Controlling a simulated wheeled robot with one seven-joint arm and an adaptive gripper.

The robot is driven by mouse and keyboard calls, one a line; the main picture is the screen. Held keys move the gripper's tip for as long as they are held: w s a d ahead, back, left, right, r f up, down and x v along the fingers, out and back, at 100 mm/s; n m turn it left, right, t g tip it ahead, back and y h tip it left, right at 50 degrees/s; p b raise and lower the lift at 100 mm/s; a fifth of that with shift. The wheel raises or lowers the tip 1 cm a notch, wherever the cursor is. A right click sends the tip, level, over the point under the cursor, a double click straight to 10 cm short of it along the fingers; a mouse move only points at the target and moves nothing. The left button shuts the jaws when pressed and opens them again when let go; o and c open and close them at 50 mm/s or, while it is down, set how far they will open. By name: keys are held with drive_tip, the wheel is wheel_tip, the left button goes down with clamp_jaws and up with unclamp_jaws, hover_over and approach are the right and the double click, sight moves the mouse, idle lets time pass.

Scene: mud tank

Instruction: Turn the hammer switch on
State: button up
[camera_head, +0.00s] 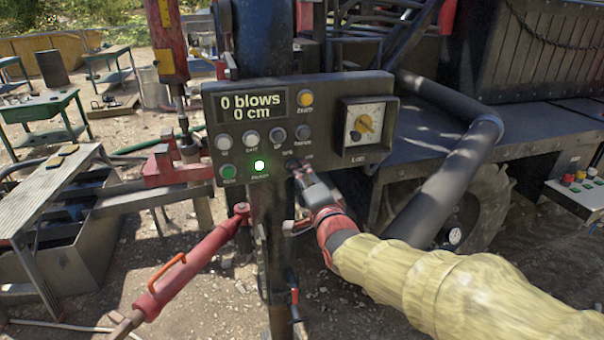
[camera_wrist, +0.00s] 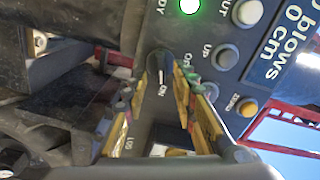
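The hammer switch (camera_wrist: 161,72) is a dark rotary knob with a pale pointer line, on the black control panel (camera_head: 327,88). ON and OFF labels show beside it in the wrist view; the line looks closer to the ON lettering, but its exact setting is hard to read. My gripper (camera_wrist: 163,82) has its yellow-padded fingers on both sides of the knob. I cannot tell whether they press on it or leave small gaps. In the head view my gripper (camera_head: 293,168) is at the panel's lower edge and hides the knob.
The display (camera_head: 251,105) reads 0 blows, 0 cm. A green light (camera_head: 260,166) is lit beside several buttons. A dial (camera_head: 365,124) sits to the right.

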drive_tip(key=v, duration=1.1)
drive_tip(key=shift+s, duration=0.15)
drive_tip(key=shift+d+r, duration=0.1)
drive_tip(key=s+d+f+n+g+h, duration=0.1)
drive_tip(key=s+f+n+g, duration=0.25)
drive_tip(key=f, duration=0.35)
drive_tip(key=s+d+f+n+g+h, duration=0.1)
drive_tip(key=s+d+f+n+g, duration=0.2)
drive_tip(key=f, duration=0.4)
drive_tip(key=s+d+f+n+g+h, duration=0.1)
drive_tip(key=s+d+f+n+g, duration=0.15)
drive_tip(key=s, duration=0.45)
drive_tip(key=s+d+f+n+g+h, duration=0.1)
drive_tip(key=s+d+n+g, duration=0.2)
drive_tip(key=s, duration=0.4)
drive_tip(key=s+d+r+m+h, duration=0.1)
drive_tip(key=s+d+r, duration=0.4)
drive_tip(key=shift+s, duration=0.35)
